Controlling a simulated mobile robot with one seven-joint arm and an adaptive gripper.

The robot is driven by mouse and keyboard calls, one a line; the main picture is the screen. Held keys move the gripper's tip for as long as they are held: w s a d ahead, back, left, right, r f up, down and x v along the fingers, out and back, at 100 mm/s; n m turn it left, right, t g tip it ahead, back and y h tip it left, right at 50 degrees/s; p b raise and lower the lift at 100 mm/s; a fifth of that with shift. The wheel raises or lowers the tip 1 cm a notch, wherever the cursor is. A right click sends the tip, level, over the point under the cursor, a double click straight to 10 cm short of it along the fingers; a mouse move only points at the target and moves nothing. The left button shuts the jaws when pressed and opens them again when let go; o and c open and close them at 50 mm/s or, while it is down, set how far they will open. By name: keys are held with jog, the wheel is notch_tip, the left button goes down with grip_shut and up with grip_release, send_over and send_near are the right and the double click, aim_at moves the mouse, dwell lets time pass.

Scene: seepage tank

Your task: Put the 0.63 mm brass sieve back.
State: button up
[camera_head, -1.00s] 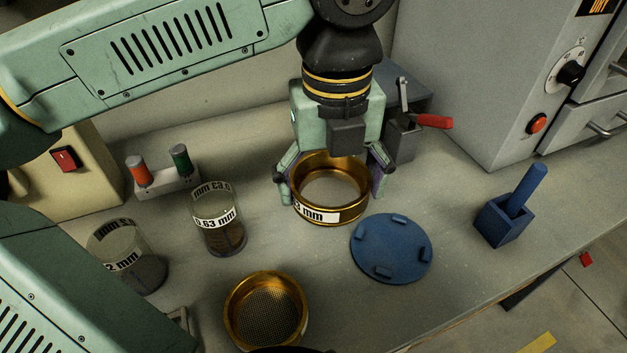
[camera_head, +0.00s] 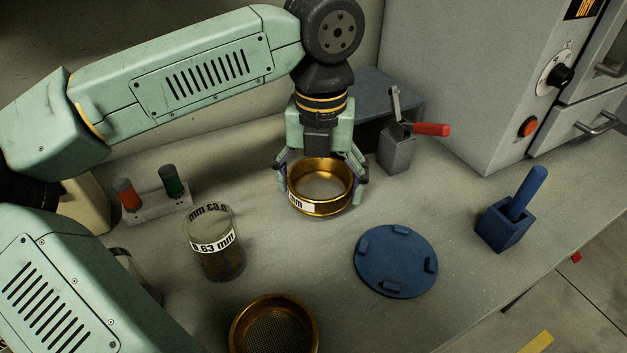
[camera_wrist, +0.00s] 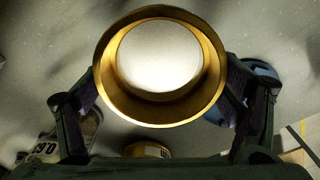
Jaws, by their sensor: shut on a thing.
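My gripper (camera_head: 320,180) is shut on a brass sieve (camera_head: 335,207), one finger at each side of its rim. The sieve looks about level and seems to hang above the bench. Its white label shows only "mm" in the head view; the number is hidden. In the wrist view the sieve's gold ring (camera_wrist: 160,112) fills the middle, with a pale disc inside. A blue round plate (camera_head: 396,262) with several raised lugs lies on the bench, front right of the sieve. A second brass sieve (camera_head: 275,335) stands at the front, cut off by the picture edge.
A clear jar labelled 0.63 mm (camera_head: 214,248) stands left of the held sieve. Another jar is mostly hidden by my arm. A grey lever device (camera_head: 396,150) stands behind right, a blue holder (camera_head: 502,222) at right, red and green knobs (camera_head: 150,195) at left.

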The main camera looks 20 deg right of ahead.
aim_at(313, 177)
jog(key=w, duration=0.3)
jog(key=shift+w+f, duration=0.1)
jog(key=shift+w+f+b, duration=0.15)
jog(key=shift+f+b, duration=0.5)
jog(key=shift+f, duration=1.2)
jog(key=shift+f, duration=0.1)
jog(key=o, duration=1.2)
jog(key=shift+r, duration=0.3)
notch_tip(313, 177, up, 12)
jog(key=shift+f+b, duration=0.15)
jog(key=shift+b, duration=0.3)
